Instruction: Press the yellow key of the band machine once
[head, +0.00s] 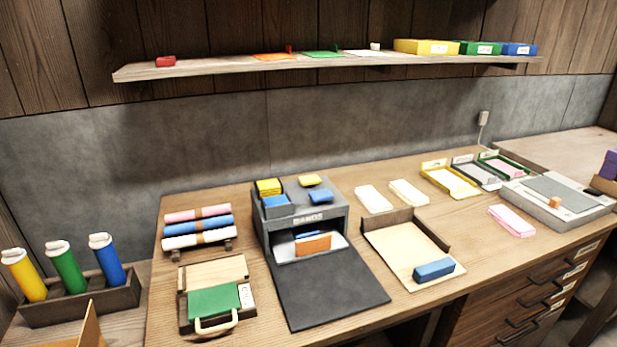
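The band machine (303,222) is a dark grey box labelled "BANDS" in the middle of the bench. On the right of its top is a raised yellow block (310,180), which looks like the yellow key, with a blue block (320,197) in front of it. On the left of its top, a holder carries a yellow stack (268,187) and a blue stack (276,203). The machine's front opening shows an orange piece (313,244) and some blue behind it. Neither of my grippers is in view.
A dark flap or mat (330,287) lies before the machine. Rolls on a rack (199,228) and a green-topped press (214,302) stand left. A tray (410,250) with a blue block (434,270) is right. A shelf (340,63) hangs above; nothing stands directly over the machine's keys.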

